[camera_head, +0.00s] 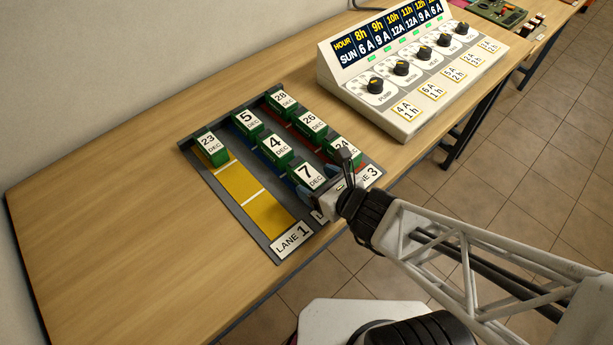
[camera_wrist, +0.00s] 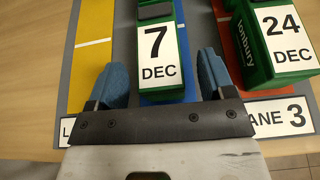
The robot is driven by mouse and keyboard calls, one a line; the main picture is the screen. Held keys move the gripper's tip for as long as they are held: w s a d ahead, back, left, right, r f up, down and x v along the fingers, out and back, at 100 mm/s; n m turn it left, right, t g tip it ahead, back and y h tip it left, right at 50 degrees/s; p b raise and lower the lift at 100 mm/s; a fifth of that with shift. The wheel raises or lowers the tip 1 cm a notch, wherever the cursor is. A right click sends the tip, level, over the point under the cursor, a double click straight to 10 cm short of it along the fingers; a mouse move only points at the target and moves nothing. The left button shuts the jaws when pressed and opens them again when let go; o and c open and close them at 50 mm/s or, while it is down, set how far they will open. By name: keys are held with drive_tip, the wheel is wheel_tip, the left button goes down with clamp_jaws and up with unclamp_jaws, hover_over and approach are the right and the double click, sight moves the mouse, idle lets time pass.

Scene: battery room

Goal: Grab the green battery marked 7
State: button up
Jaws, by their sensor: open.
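The green battery marked 7 DEC (camera_head: 309,176) lies at the near end of the blue middle lane of the tray (camera_head: 262,243). In the wrist view the battery (camera_wrist: 161,58) stands upright in the picture, its white label facing the camera. My gripper (camera_wrist: 166,72) is open, with one blue fingertip on each side of the battery's near end. A gap shows between each finger and the battery. In the head view my gripper (camera_head: 330,190) is at the tray's near edge, partly hiding the middle lane's label.
The battery marked 24 (camera_wrist: 284,42) sits close to the right finger. Batteries marked 4 (camera_head: 276,146) and 5 (camera_head: 247,121) lie behind in the same lane. Lane 1 (camera_head: 265,212) is bare yellow at its near end. A control box (camera_head: 400,80) stands at the back right.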

sight(312, 177)
drive_tip(key=shift+x, duration=1.15)
drive_tip(key=shift+r, duration=0.1)
drive_tip(key=c, duration=1.4)
drive_tip(key=shift+r, duration=0.1)
drive_tip(key=shift+r, duration=4.9)
